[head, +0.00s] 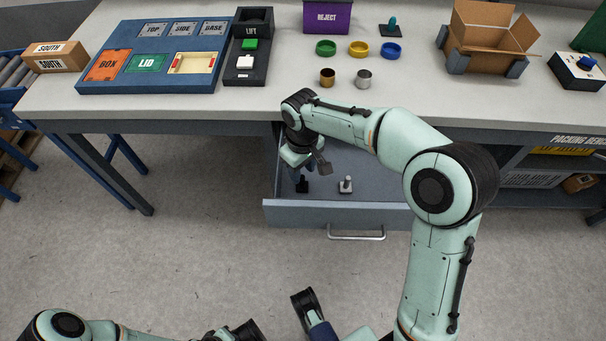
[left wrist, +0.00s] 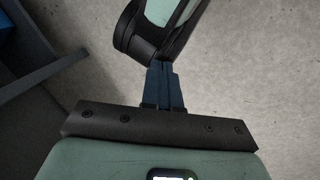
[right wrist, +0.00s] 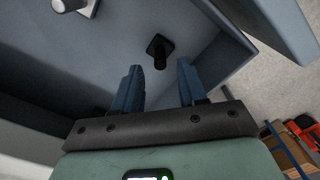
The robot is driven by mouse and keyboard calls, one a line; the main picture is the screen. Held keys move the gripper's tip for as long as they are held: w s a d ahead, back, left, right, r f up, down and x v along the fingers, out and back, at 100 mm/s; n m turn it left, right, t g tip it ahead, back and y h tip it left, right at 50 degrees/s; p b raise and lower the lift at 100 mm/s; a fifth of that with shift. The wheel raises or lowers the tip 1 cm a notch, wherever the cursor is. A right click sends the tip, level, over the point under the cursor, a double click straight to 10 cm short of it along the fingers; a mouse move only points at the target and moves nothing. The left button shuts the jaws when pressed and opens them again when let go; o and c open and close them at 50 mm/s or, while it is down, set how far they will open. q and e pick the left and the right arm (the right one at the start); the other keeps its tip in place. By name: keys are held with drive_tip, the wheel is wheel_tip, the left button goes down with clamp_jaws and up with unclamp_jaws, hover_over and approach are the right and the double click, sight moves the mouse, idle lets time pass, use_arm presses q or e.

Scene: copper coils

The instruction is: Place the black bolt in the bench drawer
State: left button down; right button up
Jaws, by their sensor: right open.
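The black bolt (head: 302,185) stands upright on its square head on the floor of the open bench drawer (head: 335,212). It also shows in the right wrist view (right wrist: 158,50). My right gripper (right wrist: 159,68) is open and empty, reaching down into the drawer. In the right wrist view the bolt appears between and just beyond its two blue fingertips, touching neither as far as I can see. In the head view my right wrist partly hides the fingers. My left gripper (left wrist: 165,84) has its fingers together, with nothing visible between them, above the grey floor.
A pale grey bolt (head: 346,185) stands to the right of the black one in the drawer. On the bench (head: 250,105) are a blue sorting board (head: 90,87), coloured rings, two metal cups, a purple reject bin (head: 327,18) and an open cardboard box (head: 488,38).

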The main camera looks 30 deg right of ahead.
sight(302, 176)
use_arm(q)
drive_tip(key=shift+g, duration=0.5)
drive_tip(key=s+r, duration=0.1)
drive_tip(key=s+d+r+p, duration=0.1)
drive_tip(key=s, duration=0.1)
drive_tip(key=shift+s+d+r+p, duration=0.1)
drive_tip(key=shift+d+r+p, duration=0.1)
drive_tip(key=shift+r+p, duration=0.1)
use_arm(e)
wheel_tip(302, 176, up, 7)
drive_tip(key=shift+r, duration=0.2)
